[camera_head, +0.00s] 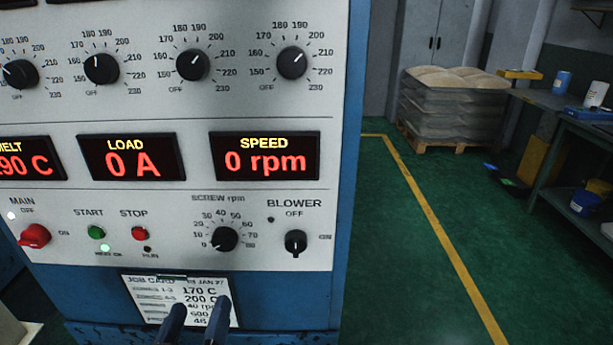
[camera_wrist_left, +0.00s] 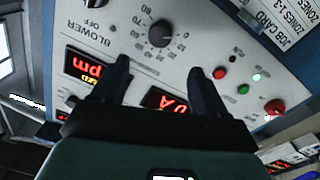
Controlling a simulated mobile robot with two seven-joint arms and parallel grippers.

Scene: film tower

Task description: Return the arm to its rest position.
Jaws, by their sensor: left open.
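My left gripper (camera_head: 197,318) is at the bottom of the head view, in front of the job card (camera_head: 180,297) on the control cabinet's blue lower part. Its two dark fingers are apart with nothing between them. In the left wrist view the open fingers (camera_wrist_left: 163,80) point toward the grey panel, with the screw rpm knob (camera_wrist_left: 162,33) just beyond them. I cannot tell the exact gap to the panel. My right gripper is in neither view.
The control panel (camera_head: 180,235) fills the left, with a red main switch (camera_head: 35,236), start and stop buttons and a blower knob (camera_head: 296,242). Displays read 0 A and 0 rpm. Right of it is open green floor (camera_head: 375,260), a pallet of sacks (camera_head: 455,105) and a workbench (camera_head: 570,105).

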